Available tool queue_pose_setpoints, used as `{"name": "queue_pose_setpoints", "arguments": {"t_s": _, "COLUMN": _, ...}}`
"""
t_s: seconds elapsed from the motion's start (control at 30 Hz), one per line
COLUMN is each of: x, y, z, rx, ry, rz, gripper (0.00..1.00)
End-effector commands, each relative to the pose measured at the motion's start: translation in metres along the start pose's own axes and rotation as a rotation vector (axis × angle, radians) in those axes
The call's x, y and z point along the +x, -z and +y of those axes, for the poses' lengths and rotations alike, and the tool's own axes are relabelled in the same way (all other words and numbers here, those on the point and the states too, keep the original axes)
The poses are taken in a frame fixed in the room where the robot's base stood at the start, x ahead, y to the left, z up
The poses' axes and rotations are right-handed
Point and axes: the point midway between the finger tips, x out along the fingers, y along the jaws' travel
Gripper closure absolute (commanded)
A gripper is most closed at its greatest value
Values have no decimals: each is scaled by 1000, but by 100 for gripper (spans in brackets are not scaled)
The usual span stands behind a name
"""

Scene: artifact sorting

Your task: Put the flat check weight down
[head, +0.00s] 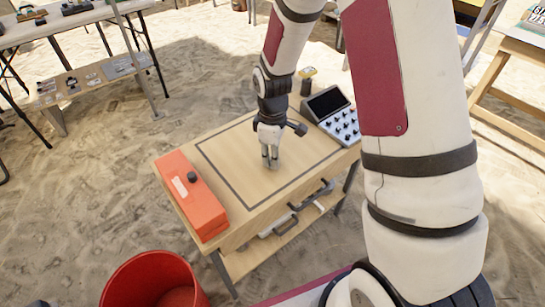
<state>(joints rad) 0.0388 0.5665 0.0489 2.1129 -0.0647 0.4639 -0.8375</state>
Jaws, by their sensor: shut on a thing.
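My gripper (270,160) points down above the middle of the small wooden table (247,204), inside the dark square outline (218,176) marked on its top. Its fingers are close together, shut on the flat check weight. The weight itself is too small and too hidden by the fingers to make out. I cannot tell whether it touches the tabletop.
An orange-red box (200,212) with a black knob lies along the table's left edge. A grey device with a dark screen (326,103) and several knobs stands at the back right. A red bucket (125,285) stands in front. The outlined area around my gripper is clear.

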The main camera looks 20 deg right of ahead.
Motion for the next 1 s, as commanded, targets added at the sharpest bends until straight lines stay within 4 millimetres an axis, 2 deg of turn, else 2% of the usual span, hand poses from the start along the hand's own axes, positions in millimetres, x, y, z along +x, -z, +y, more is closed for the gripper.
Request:
{"name": "queue_pose_setpoints", "arguments": {"t_s": 0.3, "x": 2, "y": 0, "z": 0, "rx": 0, "ry": 0, "rz": 0, "gripper": 100}}
{"name": "queue_pose_setpoints", "arguments": {"t_s": 0.33, "x": 2, "y": 0, "z": 0, "rx": 0, "ry": 0, "rz": 1, "gripper": 77}}
{"name": "queue_pose_setpoints", "arguments": {"t_s": 0.4, "x": 1, "y": 0, "z": 0, "rx": 0, "ry": 0, "rz": 1, "gripper": 63}}
{"name": "queue_pose_setpoints", "arguments": {"t_s": 0.77, "x": -2, "y": 0, "z": 0, "rx": 0, "ry": -1, "rz": 1, "gripper": 63}}
{"name": "queue_pose_setpoints", "arguments": {"t_s": 0.87, "x": -12, "y": 0, "z": 0, "rx": 0, "ry": -3, "rz": 2, "gripper": 63}}
{"name": "queue_pose_setpoints", "arguments": {"t_s": 1.0, "x": -39, "y": 0, "z": 0, "rx": 0, "ry": -4, "rz": 3, "gripper": 63}}
